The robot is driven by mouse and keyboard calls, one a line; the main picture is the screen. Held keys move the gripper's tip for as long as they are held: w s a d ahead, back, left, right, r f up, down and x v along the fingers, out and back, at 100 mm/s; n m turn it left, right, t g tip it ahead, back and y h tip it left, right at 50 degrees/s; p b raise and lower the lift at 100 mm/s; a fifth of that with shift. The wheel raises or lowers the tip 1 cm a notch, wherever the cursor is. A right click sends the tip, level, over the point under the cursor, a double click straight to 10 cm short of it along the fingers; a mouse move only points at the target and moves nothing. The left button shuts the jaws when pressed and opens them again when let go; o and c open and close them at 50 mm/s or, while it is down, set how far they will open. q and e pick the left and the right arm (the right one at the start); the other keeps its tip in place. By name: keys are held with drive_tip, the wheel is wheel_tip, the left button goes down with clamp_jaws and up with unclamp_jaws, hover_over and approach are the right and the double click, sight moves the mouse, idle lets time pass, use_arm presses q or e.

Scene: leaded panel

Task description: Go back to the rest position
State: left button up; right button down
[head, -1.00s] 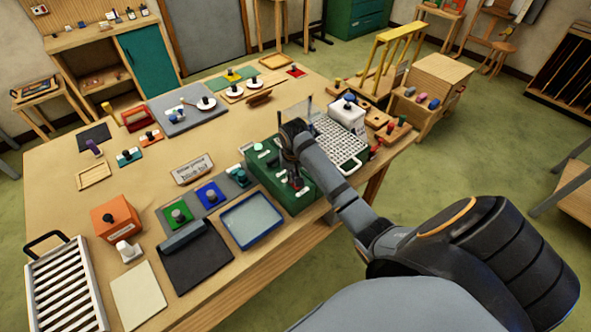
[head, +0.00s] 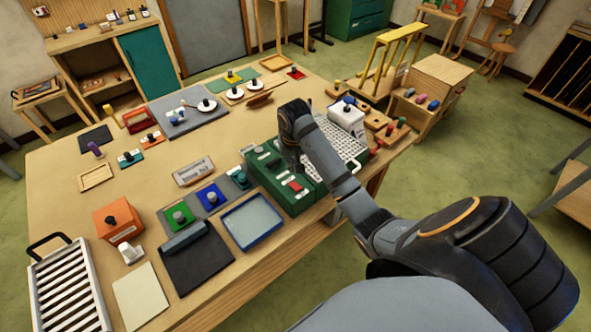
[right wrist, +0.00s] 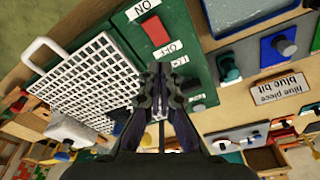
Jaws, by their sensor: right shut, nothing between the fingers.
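My right gripper (head: 293,160) is over the green machine (head: 292,204) at the table's right front edge. In the right wrist view the gripper (right wrist: 160,70) is shut and empty, its fingertips over the green panel (right wrist: 183,22). A red switch (right wrist: 155,30) lies between the printed words NO and OFF, clear of the fingertips. The red switch also shows in the head view (head: 295,186). I cannot tell the exact gap between fingers and panel. My left gripper is not in view.
A white grid rack (head: 352,158) and a white box (head: 347,116) stand beside the machine on the right. A blue-rimmed tray (head: 253,221) and a sign (head: 194,171) lie to its left. A wooden cart (head: 432,85) stands behind the table's right end.

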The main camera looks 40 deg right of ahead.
idle(0.4)
drive_tip(key=shift+n, duration=0.6)
drive_tip(key=s+a+f, duration=0.2)
drive_tip(key=s+f, duration=0.1)
drive_tip(key=shift+s, duration=0.3)
drive_tip(key=s+a+n+t, duration=0.1)
drive_tip(key=s+a+n, duration=0.15)
drive_tip(key=s, duration=0.55)
drive_tip(key=s+a+n+t, duration=0.1)
drive_tip(key=s+a+n, duration=0.15)
drive_tip(key=s, duration=0.65)
drive_tip(key=s+d+f+g+b, duration=0.2)
drive_tip(key=f+b, duration=0.6)
drive_tip(key=f, duration=2.9)
drive_tip(key=s+d+f+m+b, duration=0.1)
drive_tip(key=s+f+b, duration=0.4)
drive_tip(key=s+f, duration=1.3)
drive_tip(key=shift+s+f, duration=0.35)
drive_tip(key=shift+f, duration=0.25)
